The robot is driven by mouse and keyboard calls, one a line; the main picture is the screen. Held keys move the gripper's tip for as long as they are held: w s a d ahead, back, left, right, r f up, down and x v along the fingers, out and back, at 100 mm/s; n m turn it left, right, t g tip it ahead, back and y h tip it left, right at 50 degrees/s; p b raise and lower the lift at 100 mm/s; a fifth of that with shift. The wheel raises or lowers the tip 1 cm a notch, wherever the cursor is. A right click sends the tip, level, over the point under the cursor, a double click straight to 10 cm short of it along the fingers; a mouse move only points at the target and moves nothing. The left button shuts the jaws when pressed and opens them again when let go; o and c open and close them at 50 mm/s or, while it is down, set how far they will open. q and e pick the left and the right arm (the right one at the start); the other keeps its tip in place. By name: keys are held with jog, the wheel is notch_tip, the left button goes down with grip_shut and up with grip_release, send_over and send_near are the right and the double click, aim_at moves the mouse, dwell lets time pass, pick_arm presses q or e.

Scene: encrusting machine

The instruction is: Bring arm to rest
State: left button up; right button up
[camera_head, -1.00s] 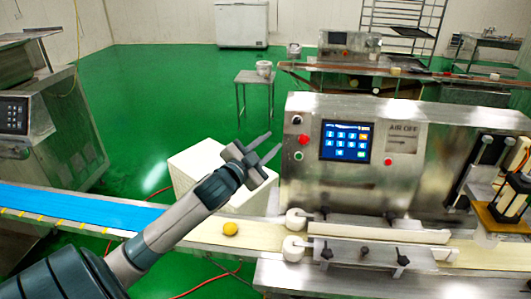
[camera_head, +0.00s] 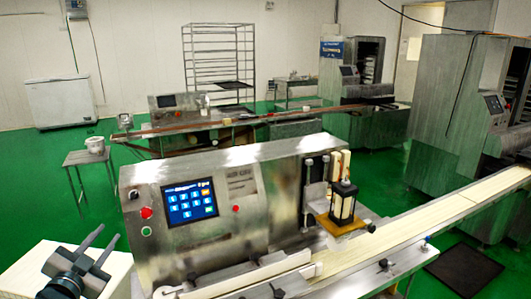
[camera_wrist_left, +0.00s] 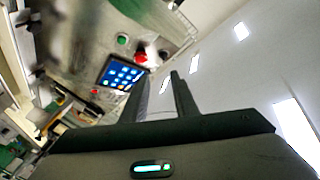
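My left gripper (camera_head: 98,246) shows at the lower left of the head view, in front of the white box and left of the encrusting machine. Its two fingers are apart with nothing between them. In the left wrist view the fingers (camera_wrist_left: 160,92) point up, apart and empty, with the machine's panel beyond them. The encrusting machine (camera_head: 225,242) has a lit blue touchscreen (camera_head: 190,203); the screen also shows in the left wrist view (camera_wrist_left: 121,75). My right gripper is not in view.
A white box (camera_head: 30,268) stands under my left gripper. A conveyor belt (camera_head: 440,222) runs off to the right from the machine. A small table (camera_head: 84,157) with a pot (camera_head: 95,144) stands behind at the left. Green floor is open around them.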

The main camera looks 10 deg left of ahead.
pick_arm(q)
jog(key=s+d+f+n+g, duration=0.1)
jog(key=s+d+f+g, duration=0.1)
jog(key=s+d+f, duration=0.45)
jog(key=s+d+f+n+g, duration=0.1)
jog(key=s+f+g, duration=0.2)
jog(key=f, duration=0.6)
jog(key=s+d+f+n+g, duration=0.1)
jog(key=s+d+f+g, duration=0.1)
jog(key=s+d+f, duration=0.45)
jog(key=s+d+f+n+g+h, duration=0.1)
jog(key=s+d+f+g, duration=0.4)
jog(key=s, duration=0.5)
jog(key=s+d+f+g+h, duration=0.1)
jog(key=s+d+f+g, duration=0.1)
jog(key=s+d+f, duration=0.55)
notch_tip(320, 180, down, 30)
jog(key=s+a+g+b, duration=0.1)
jog(key=s+a+b, duration=0.1)
jog(key=b, duration=0.2)
jog(key=s+a+f+b, duration=0.2)
jog(key=s+f, duration=0.7)
jog(key=f, duration=0.2)
jog(key=s+a+f+g+b, duration=0.1)
jog(key=s+f+b, duration=0.1)
jog(key=s+f, duration=0.7)
notch_tip(320, 180, down, 2)
jog(key=shift+s+a+f, duration=0.25)
jog(key=shift+s+a, duration=0.05)
jog(key=shift+a, duration=0.05)
